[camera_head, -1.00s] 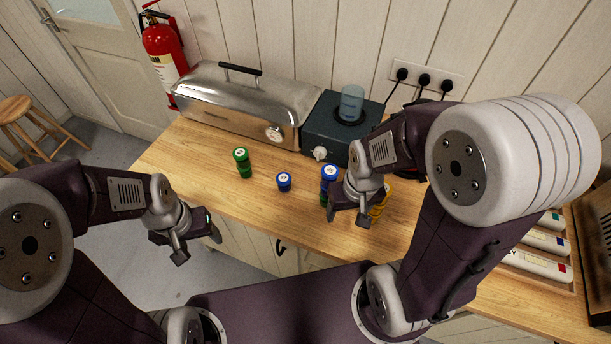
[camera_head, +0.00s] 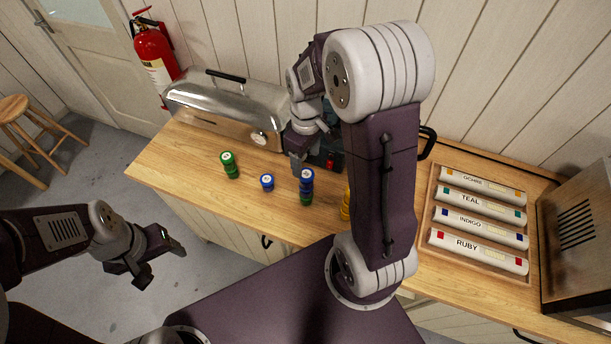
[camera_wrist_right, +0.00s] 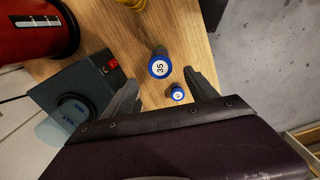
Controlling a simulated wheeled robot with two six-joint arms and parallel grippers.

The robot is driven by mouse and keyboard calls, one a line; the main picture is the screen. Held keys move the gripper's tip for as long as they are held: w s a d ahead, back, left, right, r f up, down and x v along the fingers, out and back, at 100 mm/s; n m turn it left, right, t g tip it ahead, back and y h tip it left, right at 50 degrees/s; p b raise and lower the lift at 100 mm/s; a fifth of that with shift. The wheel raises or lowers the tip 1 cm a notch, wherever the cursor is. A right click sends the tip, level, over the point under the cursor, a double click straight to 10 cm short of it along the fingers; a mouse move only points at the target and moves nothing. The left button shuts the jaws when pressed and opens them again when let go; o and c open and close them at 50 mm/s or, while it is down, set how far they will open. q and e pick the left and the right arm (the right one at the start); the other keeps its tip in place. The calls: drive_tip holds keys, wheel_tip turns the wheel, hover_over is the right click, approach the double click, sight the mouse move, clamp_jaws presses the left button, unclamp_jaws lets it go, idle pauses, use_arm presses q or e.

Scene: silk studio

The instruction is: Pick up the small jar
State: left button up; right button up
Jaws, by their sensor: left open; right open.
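The small jar (camera_head: 267,183) is short and blue with a white-labelled lid. It stands upright on the wooden counter, between a green jar (camera_head: 229,165) and a taller blue-over-green stack (camera_head: 306,187). In the right wrist view the small jar (camera_wrist_right: 178,93) shows from above, near the right finger. A larger blue lid marked 35 (camera_wrist_right: 160,66) is beside it. My right gripper (camera_head: 298,167) is open and empty, behind and just left of the stack; in its wrist view the fingers (camera_wrist_right: 163,92) are spread. My left gripper (camera_head: 157,261) is open and empty, off the counter's front edge.
A yellow jar (camera_head: 346,204) is partly hidden by my right arm. A metal lidded box (camera_head: 225,112) and a dark appliance, mostly hidden, stand at the back. A tray of labelled tubes (camera_head: 433,230) lies right. Bare counter (camera_head: 190,160) shows left of the green jar.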

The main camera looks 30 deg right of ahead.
sight(306, 173)
drive_tip(key=f, duration=0.3)
drive_tip(key=shift+s+f+p, duration=0.15)
drive_tip(key=shift+s+p, duration=0.05)
drive_tip(key=shift+p, duration=0.2)
drive_tip(key=shift+w+f, duration=0.15)
drive_tip(key=shift+f, duration=0.2)
wheel_tip(306, 173, down, 5)
drive_tip(key=shift+r+p, duration=0.1)
drive_tip(key=shift+p, duration=0.7)
clamp_jaws()
